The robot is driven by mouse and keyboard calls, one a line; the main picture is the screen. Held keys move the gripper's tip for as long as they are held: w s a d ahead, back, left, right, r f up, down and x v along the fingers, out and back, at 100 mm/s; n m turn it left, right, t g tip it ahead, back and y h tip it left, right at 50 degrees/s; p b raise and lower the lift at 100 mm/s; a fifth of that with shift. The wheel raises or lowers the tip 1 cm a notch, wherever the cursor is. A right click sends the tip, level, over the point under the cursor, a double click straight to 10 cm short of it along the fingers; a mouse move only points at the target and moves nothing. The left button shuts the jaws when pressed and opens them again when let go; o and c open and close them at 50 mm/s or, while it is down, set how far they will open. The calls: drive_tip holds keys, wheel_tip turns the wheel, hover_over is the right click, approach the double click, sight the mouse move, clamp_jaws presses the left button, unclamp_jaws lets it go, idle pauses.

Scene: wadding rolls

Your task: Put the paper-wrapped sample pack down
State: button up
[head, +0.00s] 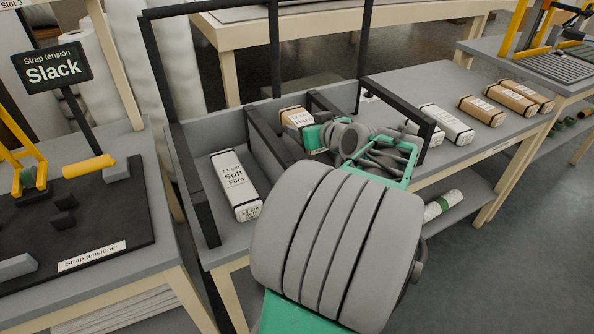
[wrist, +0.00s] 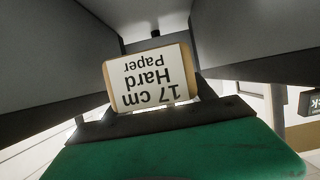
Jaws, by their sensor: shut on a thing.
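The paper-wrapped sample pack (head: 294,114) is brown with a white label reading "17 cm Hard Paper". In the head view it is at the end of my gripper (head: 314,142), among the black-framed dividers of the grey table. In the wrist view the pack (wrist: 150,77) shows its labelled end, upside down, beyond the dark finger parts of my gripper (wrist: 152,116). My gripper is shut on it. Grey walls rise on both sides of it in the wrist view. My arm hides the lower part; I cannot tell whether the pack touches the table.
A white "24 cm Soft Film" pack (head: 235,185) lies in the left bay. A black divider (head: 270,138) stands between it and my gripper. White packs (head: 446,124) and brown packs (head: 497,110) lie on the right. A "Slack" sign (head: 52,67) stands left.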

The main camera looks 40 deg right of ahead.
wheel_tip(320, 180, down, 10)
drive_tip(key=shift+f+b, duration=0.1)
drive_tip(key=shift+b, duration=0.75)
drive_tip(key=shift+f, duration=0.2)
drive_tip(key=o, duration=1.4)
drive_tip(key=shift+r, duration=0.2)
drive_tip(key=shift+s+r, duration=0.15)
drive_tip(key=shift+s, duration=0.1)
drive_tip(key=p+v, duration=0.1)
drive_tip(key=v, duration=1)
drive_tip(key=shift+s+a, duration=0.1)
drive_tip(key=shift+s, duration=0.1)
